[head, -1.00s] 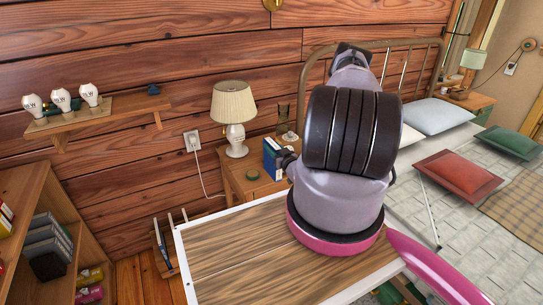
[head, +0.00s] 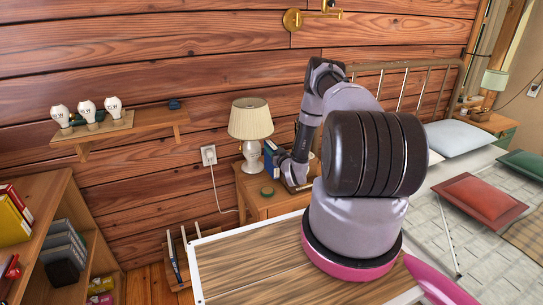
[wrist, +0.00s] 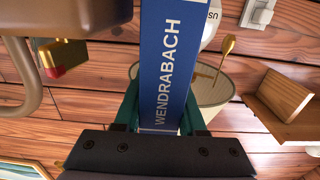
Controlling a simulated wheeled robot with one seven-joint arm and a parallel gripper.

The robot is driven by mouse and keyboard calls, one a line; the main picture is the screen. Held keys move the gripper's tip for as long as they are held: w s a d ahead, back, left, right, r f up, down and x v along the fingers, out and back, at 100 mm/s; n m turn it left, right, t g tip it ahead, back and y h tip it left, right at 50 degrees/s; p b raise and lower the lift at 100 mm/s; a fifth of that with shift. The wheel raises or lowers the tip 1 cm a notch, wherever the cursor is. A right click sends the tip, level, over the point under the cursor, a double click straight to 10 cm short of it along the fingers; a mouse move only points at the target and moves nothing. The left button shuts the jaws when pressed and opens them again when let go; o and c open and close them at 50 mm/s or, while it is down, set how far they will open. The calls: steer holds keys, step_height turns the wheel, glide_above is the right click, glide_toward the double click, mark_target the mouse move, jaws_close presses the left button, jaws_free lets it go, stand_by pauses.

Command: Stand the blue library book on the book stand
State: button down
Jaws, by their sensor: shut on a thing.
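The blue book (wrist: 165,60) fills the middle of the wrist view, its spine lettered WENDRABACH. The green fingers of my gripper (wrist: 160,112) press on it from both sides. In the head view the blue book (head: 271,152) is upright just right of the lamp, above the nightstand, with its right part hidden by my gripper (head: 282,160). A low wooden rack with thin upright posts (head: 180,262) is on the floor left of the white-edged table. I cannot tell whether it is the book stand; my arm hides part of the nightstand top.
A wall shelf (head: 130,130) holds bulbs. A bookcase (head: 45,200) is at left. The wooden tabletop (head: 250,262) is bare left of my arm.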

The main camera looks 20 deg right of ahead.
steer(key=shift+w+f, duration=0.15)
steer(key=shift+f, duration=1.55)
steer(key=shift+c, duration=2.4)
jaws_free()
steer(key=shift+f, duration=0.15)
steer(key=s, duration=1.2)
steer(key=shift+d+r, duration=0.15)
steer(key=shift+r, duration=0.05)
